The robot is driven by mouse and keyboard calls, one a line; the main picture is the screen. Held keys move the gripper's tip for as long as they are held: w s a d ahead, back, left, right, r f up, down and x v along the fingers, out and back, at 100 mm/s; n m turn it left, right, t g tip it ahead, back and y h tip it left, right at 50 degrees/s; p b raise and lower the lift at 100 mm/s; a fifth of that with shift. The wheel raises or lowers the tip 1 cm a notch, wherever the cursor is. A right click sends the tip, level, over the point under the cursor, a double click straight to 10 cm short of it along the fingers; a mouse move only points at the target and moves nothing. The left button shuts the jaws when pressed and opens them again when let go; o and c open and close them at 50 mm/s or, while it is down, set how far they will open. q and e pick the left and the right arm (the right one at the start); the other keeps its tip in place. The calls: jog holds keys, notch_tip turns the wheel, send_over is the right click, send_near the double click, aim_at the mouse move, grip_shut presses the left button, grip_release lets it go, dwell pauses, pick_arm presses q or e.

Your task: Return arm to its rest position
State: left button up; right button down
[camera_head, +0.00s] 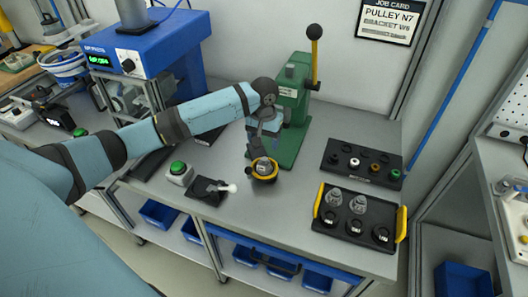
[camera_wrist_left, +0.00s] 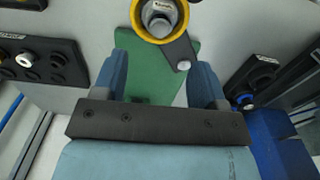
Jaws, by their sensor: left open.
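My left gripper (camera_head: 262,136) hangs beside the green press (camera_head: 291,92), its arm reaching across the bench from the left. In the left wrist view, its two blue fingers (camera_wrist_left: 161,66) are spread with nothing held between them. A yellow ring (camera_head: 264,177) holding a grey metal part (camera_head: 262,164) is just in front of the gripper. The fingers look apart from the ring. My right gripper is out of view.
A yellow-handled tray (camera_head: 335,228) and a black rack of small parts (camera_head: 362,163) lie right of the press. A green button box (camera_head: 178,172) and a black fixture (camera_head: 207,191) lie left. A blue instrument (camera_head: 150,47) stands behind the arm. The bench front is partly clear.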

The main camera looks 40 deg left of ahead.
pick_arm(q)
notch_tip(320, 180, up, 2)
jog(key=shift+r, duration=0.1)
dwell(0.5)
jog(key=s+d+f+m+t+h, duration=0.1)
jog(key=s+d+f+m, duration=0.1)
jog(key=s+d+f, duration=0.4)
jog(key=s+d+f+m+t+h, duration=0.1)
jog(key=s+d+f+m, duration=0.2)
jog(key=s+d, duration=0.6)
jog(key=s+a+r+t+y, duration=0.1)
jog(key=s+a, duration=0.1)
jog(key=s, duration=0.7)
jog(key=s+a+r+t+y, duration=0.1)
jog(key=s+a+r, duration=0.15)
jog(key=s, duration=0.65)
jog(key=w+d+f+t+h+p, duration=0.3)
jog(key=w+d+f+t, duration=0.3)
jog(key=f, duration=0.3)
jog(key=shift+d+f+m+t+p, duration=0.25)
jog(key=shift+f+t+p, duration=0.2)
jog(key=shift+p, duration=0.3)
